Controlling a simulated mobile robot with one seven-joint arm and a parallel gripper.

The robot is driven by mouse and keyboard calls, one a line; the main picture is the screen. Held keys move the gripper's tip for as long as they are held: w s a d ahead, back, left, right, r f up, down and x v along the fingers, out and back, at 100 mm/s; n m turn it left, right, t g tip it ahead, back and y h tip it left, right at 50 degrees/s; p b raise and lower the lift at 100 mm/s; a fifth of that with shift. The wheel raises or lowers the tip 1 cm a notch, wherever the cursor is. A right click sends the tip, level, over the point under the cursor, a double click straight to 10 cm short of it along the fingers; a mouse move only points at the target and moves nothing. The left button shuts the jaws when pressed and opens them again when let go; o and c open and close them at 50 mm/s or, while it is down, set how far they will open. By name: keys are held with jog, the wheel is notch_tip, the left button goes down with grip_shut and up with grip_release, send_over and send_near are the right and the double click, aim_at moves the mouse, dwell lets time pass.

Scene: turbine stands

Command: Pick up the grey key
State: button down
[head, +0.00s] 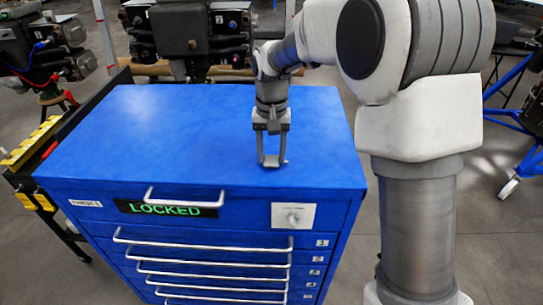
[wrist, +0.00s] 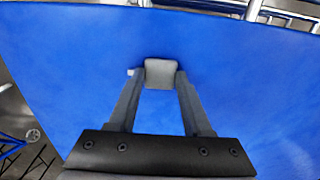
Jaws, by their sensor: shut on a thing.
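The grey key (wrist: 160,72) shows in the wrist view as a rounded grey block between my fingertips, with a small pale part sticking out to the left. My gripper (wrist: 160,78) is shut on it, one finger on each side. In the head view my gripper (head: 271,162) points down at the top of the blue cabinet (head: 190,125), near its front right part. The key is small there and mostly hidden by the fingers. I cannot tell whether it touches the cabinet top.
The cabinet front has a green LOCKED display (head: 166,209), a white plate with a round keyhole knob (head: 293,216) and several drawers with silver handles (head: 200,245). The rest of the cabinet top is clear. Turbine stands (head: 190,30) with hoses stand behind.

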aim_at(272, 159)
jog(key=r, duration=0.4)
jog(key=shift+w+d+r, duration=0.1)
jog(key=shift+w+r, duration=0.05)
jog(key=shift+w, duration=0.05)
jog(key=w+d+r+p, duration=0.1)
jog(key=w+d+r, duration=0.5)
jog(key=w, duration=0.3)
jog(key=shift+w+r, duration=0.2)
jog(key=shift+r, duration=0.05)
jog(key=shift+d, duration=0.1)
jog(key=c, duration=0.9)
grip_release()
grip_shut()
